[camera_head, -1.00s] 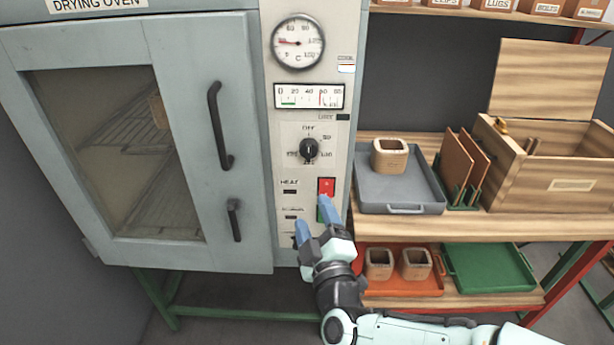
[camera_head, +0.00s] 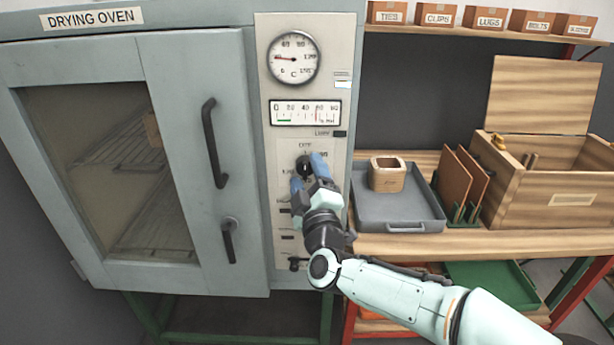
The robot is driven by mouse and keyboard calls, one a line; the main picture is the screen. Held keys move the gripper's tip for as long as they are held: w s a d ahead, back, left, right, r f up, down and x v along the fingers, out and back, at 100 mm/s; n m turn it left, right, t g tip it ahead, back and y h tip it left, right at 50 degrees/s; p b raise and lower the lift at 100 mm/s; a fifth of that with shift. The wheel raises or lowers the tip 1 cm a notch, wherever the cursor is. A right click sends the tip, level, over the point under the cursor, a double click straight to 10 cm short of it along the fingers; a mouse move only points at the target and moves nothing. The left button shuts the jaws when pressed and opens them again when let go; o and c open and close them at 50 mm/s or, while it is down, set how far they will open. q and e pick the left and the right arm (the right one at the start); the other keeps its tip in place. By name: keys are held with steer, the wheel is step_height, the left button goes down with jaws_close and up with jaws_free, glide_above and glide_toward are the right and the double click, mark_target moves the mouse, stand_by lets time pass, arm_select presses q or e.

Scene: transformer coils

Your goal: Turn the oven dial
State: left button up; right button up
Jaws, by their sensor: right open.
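The black oven dial (camera_head: 304,163) sits on the pale control panel of the drying oven (camera_head: 128,60), below the round gauge and the strip meter. My right gripper (camera_head: 309,172) is at the dial, its two blue fingertips apart, one to the dial's lower left and one at its right. I cannot tell whether the fingers touch it. The gripper hides most of the dial's markings and the red and green switch below. My left gripper is not in view.
The oven door handle (camera_head: 213,143) and latch (camera_head: 229,240) stick out left of the panel. On the bench at right are a grey tray (camera_head: 398,212) with a wooden cup (camera_head: 387,175), upright brown boards, and an open wooden box (camera_head: 545,185). A green tray is below.

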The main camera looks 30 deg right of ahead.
steer(key=shift+w+d, duration=0.1)
steer(key=shift+w, duration=0.15)
steer(key=c, duration=1)
steer(key=shift+c, duration=0.2)
